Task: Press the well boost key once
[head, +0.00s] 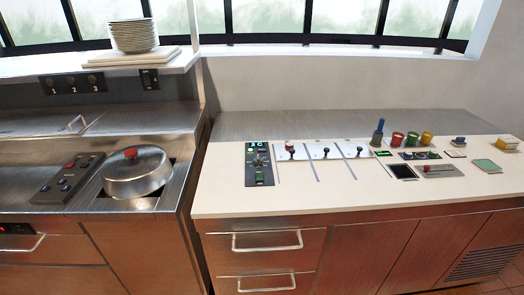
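No key can be read as "well boost" at this size. A dark control panel (68,178) with a red button and several smaller knobs or keys lies on the steel counter at the left, beside a lidded pot. The pot (137,177) has a red knob on its lid and sits in a recess of the counter. A second dark panel (258,165) with a lit display, a dial and a green key stands on the white counter in the middle. Neither of my grippers shows in the head view.
The white counter (225,195) holds three slider levers, several colored cups (397,139), a small dark screen (402,171) and sponge-like blocks (487,165). A plate stack (134,36) stands on the upper left shelf. Drawer handles (267,241) stick out in front. The white counter's front strip is clear.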

